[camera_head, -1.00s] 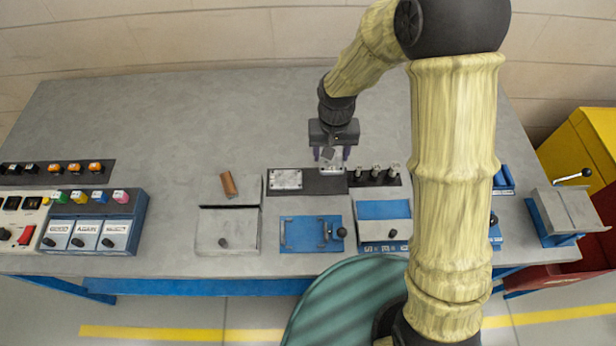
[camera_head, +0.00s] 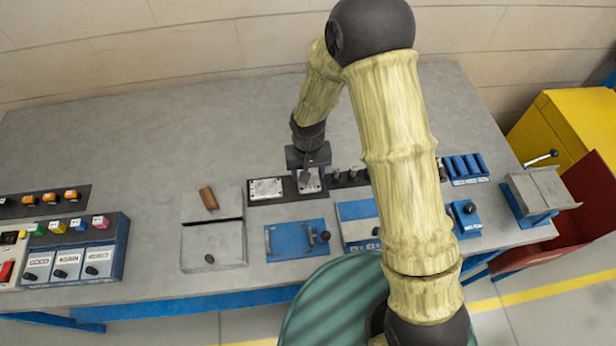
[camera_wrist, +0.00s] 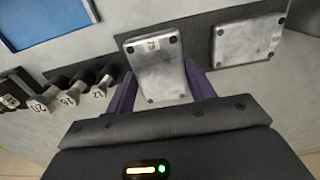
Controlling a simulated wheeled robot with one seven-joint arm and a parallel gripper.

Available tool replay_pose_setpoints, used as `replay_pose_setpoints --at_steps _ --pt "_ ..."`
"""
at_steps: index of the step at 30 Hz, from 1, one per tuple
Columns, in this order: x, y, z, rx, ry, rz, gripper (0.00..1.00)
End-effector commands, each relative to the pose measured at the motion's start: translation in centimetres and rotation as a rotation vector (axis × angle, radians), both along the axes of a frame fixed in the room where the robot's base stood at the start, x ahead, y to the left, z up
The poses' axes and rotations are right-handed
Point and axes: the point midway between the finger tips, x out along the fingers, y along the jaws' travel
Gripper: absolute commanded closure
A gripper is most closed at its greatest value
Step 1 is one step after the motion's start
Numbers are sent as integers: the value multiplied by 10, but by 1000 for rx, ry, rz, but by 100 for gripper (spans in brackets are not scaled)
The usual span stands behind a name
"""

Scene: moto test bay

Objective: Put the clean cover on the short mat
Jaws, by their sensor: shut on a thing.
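My gripper (camera_head: 310,176) is shut on a pale grey metal cover (camera_head: 309,187) at the right end of a dark mat (camera_head: 289,190). In the wrist view the held cover (camera_wrist: 157,68) lies between the purple fingers, slightly turned, with dark screws at its corners and a small label. I cannot tell whether it touches the mat. A second, similar cover (camera_head: 267,188) lies on the left part of the mat; it also shows in the wrist view (camera_wrist: 248,40). Which one is clean, and which mat is short, I cannot tell.
The table's back is clear.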

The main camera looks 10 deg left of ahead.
Motion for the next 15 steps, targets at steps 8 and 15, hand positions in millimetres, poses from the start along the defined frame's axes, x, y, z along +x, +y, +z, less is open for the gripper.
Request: replay_pose_setpoints --at_steps 8,15 --pt "-1 0 -31 -1 2 0 72" --pt "0 0 -31 0 1 0 72"
